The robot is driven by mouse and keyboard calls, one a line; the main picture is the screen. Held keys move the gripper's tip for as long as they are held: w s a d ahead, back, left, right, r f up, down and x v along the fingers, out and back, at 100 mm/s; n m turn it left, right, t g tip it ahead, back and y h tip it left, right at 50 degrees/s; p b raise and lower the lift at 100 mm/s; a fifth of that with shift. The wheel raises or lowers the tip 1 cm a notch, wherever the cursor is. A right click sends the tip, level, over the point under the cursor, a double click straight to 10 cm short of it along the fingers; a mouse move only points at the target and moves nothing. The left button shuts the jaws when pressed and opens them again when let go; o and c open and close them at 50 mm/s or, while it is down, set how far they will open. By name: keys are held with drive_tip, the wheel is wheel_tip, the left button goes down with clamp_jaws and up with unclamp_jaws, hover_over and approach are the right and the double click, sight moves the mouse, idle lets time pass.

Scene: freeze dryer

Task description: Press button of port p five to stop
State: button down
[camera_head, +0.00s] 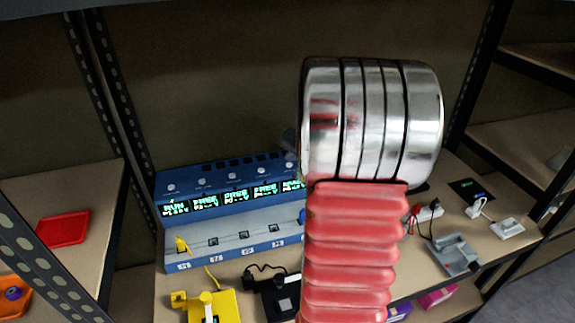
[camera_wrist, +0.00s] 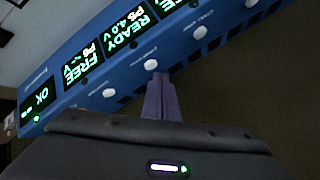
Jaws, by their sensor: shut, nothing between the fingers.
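The blue port unit (camera_head: 205,176) stands on the shelf in the head view, with a row of lit displays and white round buttons above them. In the wrist view, the P5 display (camera_wrist: 128,27) reads READY, P5, 4.0 V. The white button in line with it (camera_wrist: 150,64) is just beyond my fingertips. My gripper (camera_wrist: 159,77) is shut and empty, its fingers pointing at the unit. I cannot tell whether the tips touch that button.
The P6 display (camera_wrist: 80,65) reads FREE, with its button (camera_wrist: 109,92) to the left of my fingers. Another button (camera_wrist: 200,32) lies to the right. A yellow device (camera_head: 212,306) stands in front of the unit. A grey holder (camera_head: 456,256) and white adapters (camera_head: 507,228) lie at right.

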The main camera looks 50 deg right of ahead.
wheel_tip(320, 180, up, 6)
idle(0.8)
drive_tip(key=shift+s, duration=0.1)
idle(0.7)
drive_tip(key=s+a+f+n+g+y, duration=0.2)
drive_tip(key=s+a, duration=0.2)
drive_tip(key=a, duration=0.5)
drive_tip(key=s+a+f+n+g+y, duration=0.1)
drive_tip(key=s+a+n, duration=0.15)
drive_tip(key=a, duration=0.65)
drive_tip(key=s+a+r+n, duration=0.2)
drive_tip(key=s+a+n, duration=0.2)
drive_tip(key=a, duration=0.8)
drive_tip(key=s+a+r+n, duration=0.3)
drive_tip(key=s+a+n, duration=0.2)
drive_tip(key=s+a, duration=0.3)
drive_tip(key=a, duration=0.3)
drive_tip(key=shift+a+r+y, duration=0.3)
drive_tip(key=shift+a, duration=0.1)
